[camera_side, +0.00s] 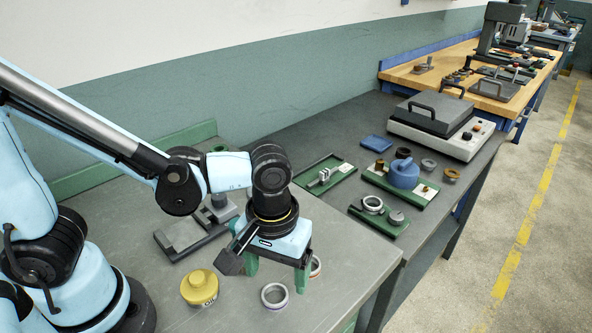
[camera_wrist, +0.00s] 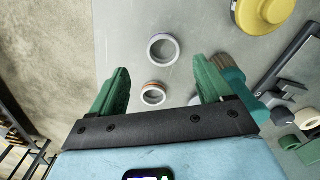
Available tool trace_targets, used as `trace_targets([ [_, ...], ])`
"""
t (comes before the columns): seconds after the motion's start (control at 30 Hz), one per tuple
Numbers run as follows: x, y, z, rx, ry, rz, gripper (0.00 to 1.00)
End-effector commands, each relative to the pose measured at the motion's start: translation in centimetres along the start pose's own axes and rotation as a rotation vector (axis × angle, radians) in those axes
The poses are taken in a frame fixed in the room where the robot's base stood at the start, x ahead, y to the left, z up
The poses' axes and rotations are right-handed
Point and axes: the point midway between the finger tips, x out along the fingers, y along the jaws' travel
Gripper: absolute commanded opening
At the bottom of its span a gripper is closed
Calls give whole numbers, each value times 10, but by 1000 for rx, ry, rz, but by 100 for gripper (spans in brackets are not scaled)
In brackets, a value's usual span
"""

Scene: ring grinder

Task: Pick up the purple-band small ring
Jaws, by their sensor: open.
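My gripper (camera_side: 276,276) points down over the grey table, its two green fingers apart and nothing held between them. In the wrist view my gripper (camera_wrist: 161,72) spans two rings. A silver ring with a pale, faintly purple band (camera_wrist: 163,49) lies flat beyond the fingertips; it also shows in front of the gripper in the side view (camera_side: 274,296). An orange-band ring (camera_wrist: 153,95) lies between the fingers, closer to the palm, and shows partly behind a finger in the side view (camera_side: 316,266). A third pale round piece (camera_wrist: 195,100) is mostly hidden by the right finger.
A yellow round part (camera_side: 199,288) stands left of the gripper. A grey fixture (camera_side: 190,232) lies behind it. The adjoining dark bench holds green trays (camera_side: 326,172), a blue pot (camera_side: 404,173) and a grey lidded machine (camera_side: 436,125). The table's right edge is near the rings.

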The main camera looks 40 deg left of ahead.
Motion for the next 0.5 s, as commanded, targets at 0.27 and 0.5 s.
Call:
trace_targets([
  [0.27, 19, -3, -1, -1, 0, 0, 79],
  [0.5, 43, -5, -1, 0, 0, 0, 79],
])
